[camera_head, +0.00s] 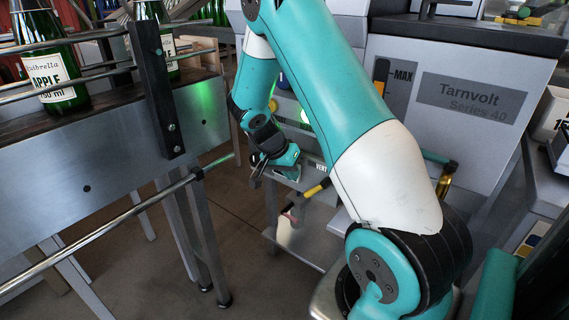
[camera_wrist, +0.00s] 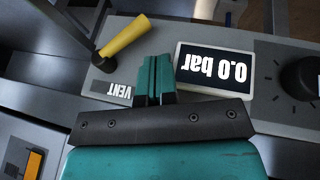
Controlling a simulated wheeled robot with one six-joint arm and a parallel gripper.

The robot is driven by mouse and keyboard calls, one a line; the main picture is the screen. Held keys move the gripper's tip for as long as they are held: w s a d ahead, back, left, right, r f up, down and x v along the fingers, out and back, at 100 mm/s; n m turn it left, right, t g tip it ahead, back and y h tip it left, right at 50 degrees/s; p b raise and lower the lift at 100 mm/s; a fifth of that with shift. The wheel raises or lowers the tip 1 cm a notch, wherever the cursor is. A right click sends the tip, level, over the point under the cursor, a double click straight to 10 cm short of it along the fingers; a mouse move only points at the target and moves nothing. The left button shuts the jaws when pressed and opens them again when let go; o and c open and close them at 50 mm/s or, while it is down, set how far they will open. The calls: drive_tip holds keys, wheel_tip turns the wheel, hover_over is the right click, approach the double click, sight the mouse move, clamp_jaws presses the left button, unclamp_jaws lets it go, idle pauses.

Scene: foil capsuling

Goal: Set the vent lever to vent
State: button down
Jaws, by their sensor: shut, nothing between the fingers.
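The vent lever has a yellow handle (camera_wrist: 125,36) on a metal pivot and slants up to the right in the wrist view. The lever also shows in the head view (camera_head: 317,188), below and right of my wrist. A dark VENT label (camera_wrist: 119,90) sits on the grey panel near the pivot; it reads upside down in the wrist view. My gripper (camera_wrist: 155,78) is shut and empty, its teal fingers between the VENT label and a display. The fingers appear apart from the lever. The fingertips are hard to make out in the head view.
The display (camera_wrist: 214,71) reads 0.0 bar, upside down in the wrist view. A dark knob (camera_wrist: 297,77) is at the right of the panel. In the head view, a conveyor with rails (camera_head: 110,140) and green bottles (camera_head: 52,75) stands left; a grey Tarnvolt machine (camera_head: 450,140) stands right.

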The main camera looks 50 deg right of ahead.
sight(317, 189)
drive_tip(key=shift+s+d+f, duration=0.4)
drive_tip(key=shift+s+f, duration=0.35)
drive_tip(key=shift+f, duration=0.1)
drive_tip(key=shift+s+d+f, duration=0.35)
drive_tip(key=shift+s+f, duration=0.4)
drive_tip(key=shift+f, duration=0.05)
drive_tip(key=shift+d, duration=0.1)
